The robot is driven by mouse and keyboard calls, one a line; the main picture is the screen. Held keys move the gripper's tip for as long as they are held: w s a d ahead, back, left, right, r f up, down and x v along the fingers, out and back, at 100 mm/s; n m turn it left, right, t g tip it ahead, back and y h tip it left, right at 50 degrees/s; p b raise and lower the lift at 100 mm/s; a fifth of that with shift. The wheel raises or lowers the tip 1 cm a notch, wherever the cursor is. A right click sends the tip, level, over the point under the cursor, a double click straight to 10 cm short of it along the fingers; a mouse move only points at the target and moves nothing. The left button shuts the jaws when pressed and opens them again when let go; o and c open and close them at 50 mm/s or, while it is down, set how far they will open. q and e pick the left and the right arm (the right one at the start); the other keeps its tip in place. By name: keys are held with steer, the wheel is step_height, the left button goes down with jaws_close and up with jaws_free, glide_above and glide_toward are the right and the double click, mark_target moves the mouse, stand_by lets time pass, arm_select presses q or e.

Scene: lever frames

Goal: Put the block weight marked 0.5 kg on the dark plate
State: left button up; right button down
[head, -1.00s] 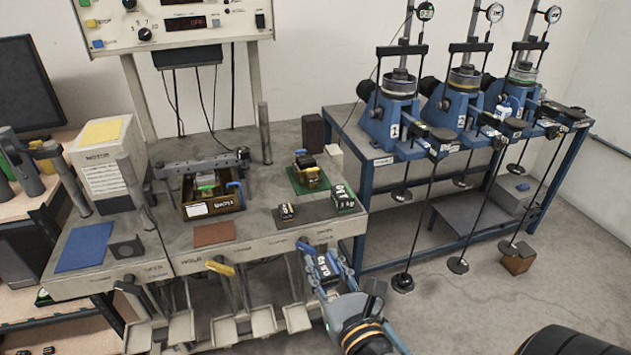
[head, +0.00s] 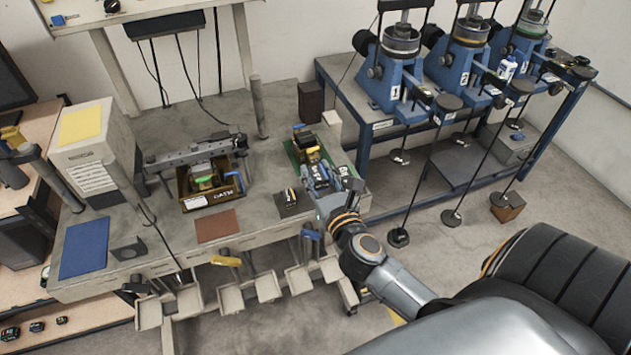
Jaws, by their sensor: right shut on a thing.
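My right gripper (head: 326,186) is at the right end of the bench, shut on a dark block weight (head: 321,172) with white marking too small to read for certain. The gripper hides part of the bench corner, so I cannot tell whether the held block touches anything. A dark square plate (head: 295,209) lies on the bench just left of the gripper. My left gripper is not in view.
A green board (head: 291,151) with parts lies behind the gripper. A brown tray (head: 211,201), a red-brown mat (head: 217,225) and a blue mat (head: 85,247) lie further left. A blue lever frame (head: 398,75) stands on the right. Small pans hang below the bench's front edge.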

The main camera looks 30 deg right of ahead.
mark_target(316, 176)
steer(key=w+f, duration=0.1)
steer(key=w+d+f, duration=0.1)
steer(key=f, duration=0.1)
steer(key=shift+w+f, duration=0.15)
steer(key=shift+f, duration=0.1)
steer(key=shift+w+d+f+b, duration=0.3)
steer(key=shift+w+f+b, duration=0.15)
steer(key=shift+f, duration=0.2)
steer(key=f+b, duration=0.1)
steer(key=f, duration=0.2)
steer(key=shift+w+d+f, duration=0.1)
steer(key=shift+w+f, duration=0.1)
steer(key=shift+s+r, duration=0.1)
steer(key=shift+f+b, duration=0.25)
steer(key=shift+b, duration=0.1)
steer(key=c, duration=0.9)
jaws_free()
steer(key=shift+c, duration=0.2)
